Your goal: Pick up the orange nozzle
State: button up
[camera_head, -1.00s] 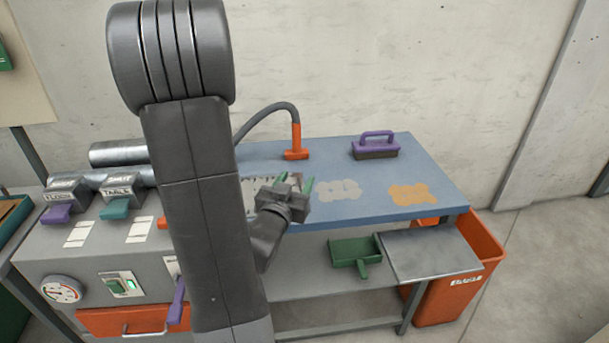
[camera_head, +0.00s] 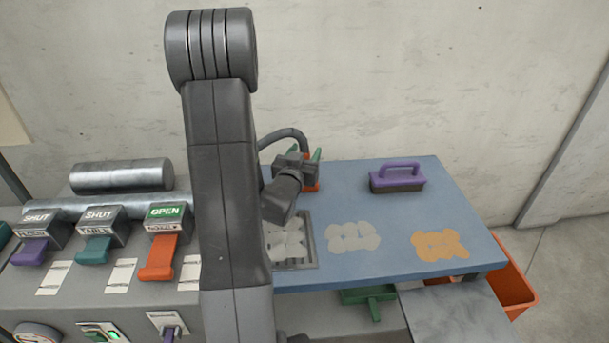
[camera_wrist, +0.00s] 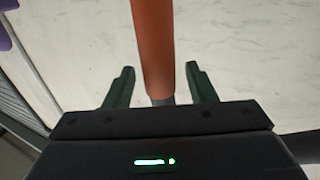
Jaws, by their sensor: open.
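The orange nozzle (camera_head: 311,186) stands at the back of the blue table (camera_head: 345,195), on the end of a dark curved hose (camera_head: 283,136). My gripper (camera_head: 297,153) is in front of it in the head view and hides most of it. In the wrist view the orange nozzle (camera_wrist: 154,45) runs between the two green fingers of my gripper (camera_wrist: 160,69). The fingers are apart, with a gap on each side of the nozzle. I see no contact.
A purple-handled brush (camera_head: 397,178) stands right of the nozzle. A grated drain (camera_head: 310,245), a pale patch (camera_head: 352,236) and an orange patch (camera_head: 440,245) lie nearer the front. Purple, teal and orange (camera_head: 160,258) levers stand at left; the orange one's label reads OPEN.

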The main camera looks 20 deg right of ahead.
grip_shut()
dwell(0.3)
